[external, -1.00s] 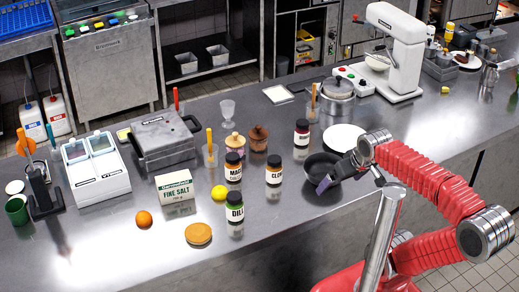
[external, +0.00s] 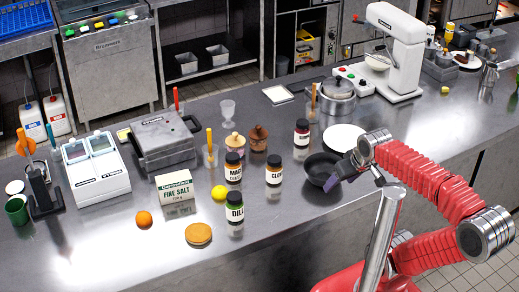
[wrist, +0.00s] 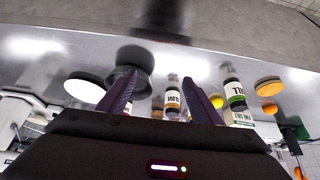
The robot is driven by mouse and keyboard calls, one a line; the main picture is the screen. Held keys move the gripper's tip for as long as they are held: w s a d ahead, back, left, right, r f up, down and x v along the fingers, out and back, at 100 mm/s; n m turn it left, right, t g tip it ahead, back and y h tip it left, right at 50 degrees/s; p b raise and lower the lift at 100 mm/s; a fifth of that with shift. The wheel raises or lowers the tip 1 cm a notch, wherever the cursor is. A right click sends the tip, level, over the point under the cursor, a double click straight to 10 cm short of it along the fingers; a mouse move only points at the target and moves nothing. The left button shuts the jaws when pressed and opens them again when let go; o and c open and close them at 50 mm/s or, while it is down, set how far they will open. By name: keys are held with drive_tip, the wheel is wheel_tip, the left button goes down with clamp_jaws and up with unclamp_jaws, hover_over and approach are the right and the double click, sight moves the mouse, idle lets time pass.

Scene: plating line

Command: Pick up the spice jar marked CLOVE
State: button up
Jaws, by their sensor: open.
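The spice jar marked CLOVE (external: 274,171) stands upright on the counter in the external view, with a dark cap, a white label and orange-brown contents.
Near the CLOVE jar stand the MACE jar (external: 234,170), the DILL jar (external: 235,214) and a dark red jar (external: 301,134). The counter in front of the CLOVE jar is clear.

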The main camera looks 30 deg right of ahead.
drive_tip(key=w+d+r+n+t+h, duration=0.1)
drive_tip(key=w+d+r+t, duration=0.1)
drive_tip(key=w+d, duration=0.35)
drive_tip(key=w+d+r+n+t+h, duration=0.1)
drive_tip(key=w+d+r+t, duration=0.15)
drive_tip(key=w, duration=0.55)
drive_tip(key=w+d+r+n+t, duration=0.1)
drive_tip(key=w+d+t, duration=0.25)
drive_tip(key=w, duration=0.35)
drive_tip(key=a+f+n+g+y, duration=0.1)
drive_tip(key=a+f+n+y, duration=0.1)
drive_tip(key=a+f+y, duration=0.1)
drive_tip(key=s+a+f+n+g+y, duration=0.1)
drive_tip(key=a+f+n+g+y, duration=0.1)
drive_tip(key=y, duration=0.3)
drive_tip(key=a+f+n+g+y, duration=0.1)
drive_tip(key=a+f+n+y, duration=0.1)
drive_tip(key=a+f+y, duration=0.2)
drive_tip(key=shift+s+a+f, duration=0.25)
drive_tip(key=shift+a+f, duration=0.05)
drive_tip(key=shift+f, duration=0.2)
